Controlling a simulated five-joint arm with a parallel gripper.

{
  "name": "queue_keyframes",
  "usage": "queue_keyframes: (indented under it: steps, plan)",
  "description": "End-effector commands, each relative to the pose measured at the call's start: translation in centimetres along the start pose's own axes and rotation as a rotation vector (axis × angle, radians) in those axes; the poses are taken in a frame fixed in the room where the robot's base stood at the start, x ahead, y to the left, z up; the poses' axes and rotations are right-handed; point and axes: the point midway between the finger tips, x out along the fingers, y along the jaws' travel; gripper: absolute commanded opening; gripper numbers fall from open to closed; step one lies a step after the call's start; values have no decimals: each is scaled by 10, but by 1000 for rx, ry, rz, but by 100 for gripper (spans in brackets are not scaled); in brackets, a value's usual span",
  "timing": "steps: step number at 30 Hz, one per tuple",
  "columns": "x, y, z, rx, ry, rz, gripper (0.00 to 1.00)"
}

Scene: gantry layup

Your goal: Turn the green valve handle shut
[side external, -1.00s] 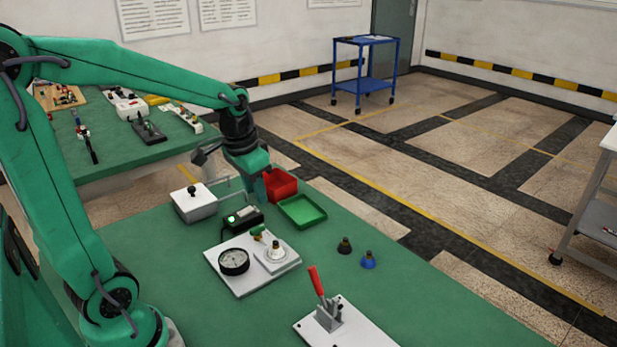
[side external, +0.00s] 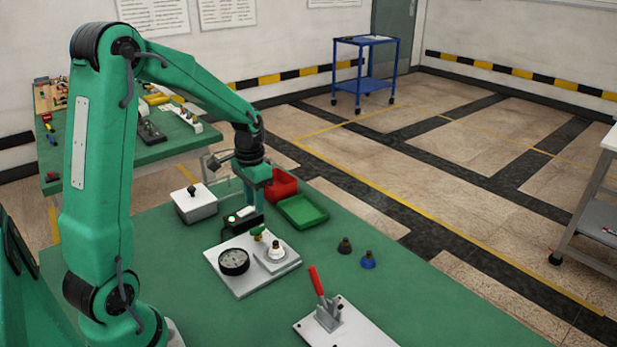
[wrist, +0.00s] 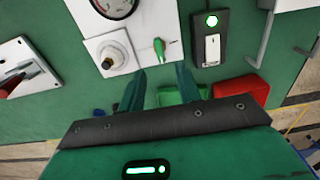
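In the wrist view the handle (wrist: 159,48) shows just beyond my fingertips, pointing along the picture's vertical. My gripper (wrist: 160,78) is open, with its two green fingers apart and nothing between them. In the side view my gripper (side external: 256,207) is above and behind the handle, apart from it, near the black box with a green light (side external: 240,220).
A grey box with a black knob (side external: 195,203), a red bin (side external: 282,183) and a green tray (side external: 302,212) stand near my gripper. Dark (side external: 345,245) and blue (side external: 368,260) cones and a red-levered clamp (side external: 318,283) lie to the right. The table between them is clear.

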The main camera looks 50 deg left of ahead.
Motion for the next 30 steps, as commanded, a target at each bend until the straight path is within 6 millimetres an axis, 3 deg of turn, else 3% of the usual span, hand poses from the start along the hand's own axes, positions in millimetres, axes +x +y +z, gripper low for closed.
queue_keyframes:
  steps: [21,30]
  plan:
    - [70,0,0,0,-2,1,34]
    - [76,0,0,0,0,0,34]
